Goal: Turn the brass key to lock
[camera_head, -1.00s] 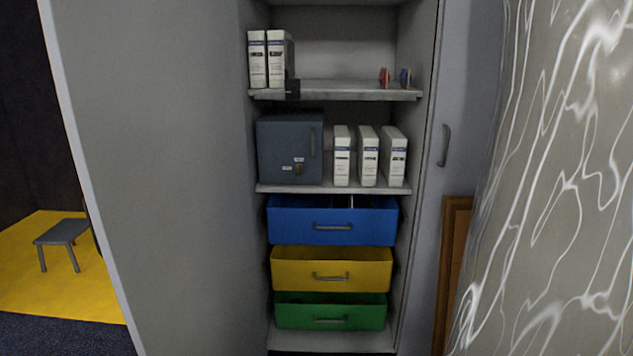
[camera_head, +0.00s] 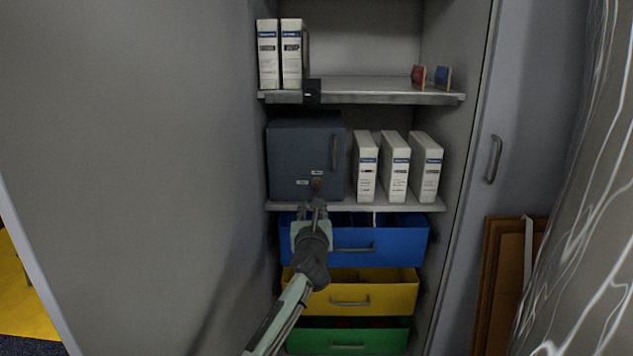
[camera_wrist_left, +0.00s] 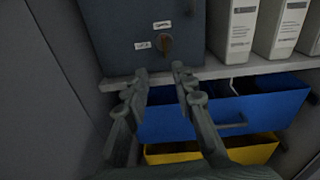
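The brass key (camera_head: 317,184) sits in the lock on the front of a dark grey metal box (camera_head: 295,160), low on its door between two small white labels. The box stands on the middle shelf of the cabinet. My left gripper (camera_head: 317,204) is just below and in front of the key. In the left wrist view the key (camera_wrist_left: 165,44) stands upright beyond the fingertips, and the left gripper (camera_wrist_left: 160,72) has its two fingers apart with nothing between them. The fingers do not appear to touch the key. My right gripper is not in view.
White binders (camera_head: 395,167) stand right of the box on the shelf. Below are blue (camera_head: 395,242), yellow (camera_head: 385,298) and green (camera_head: 380,340) drawers, partly pulled out. The open cabinet door (camera_head: 130,150) borders the left side. A black item (camera_head: 312,91) hangs at the upper shelf edge.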

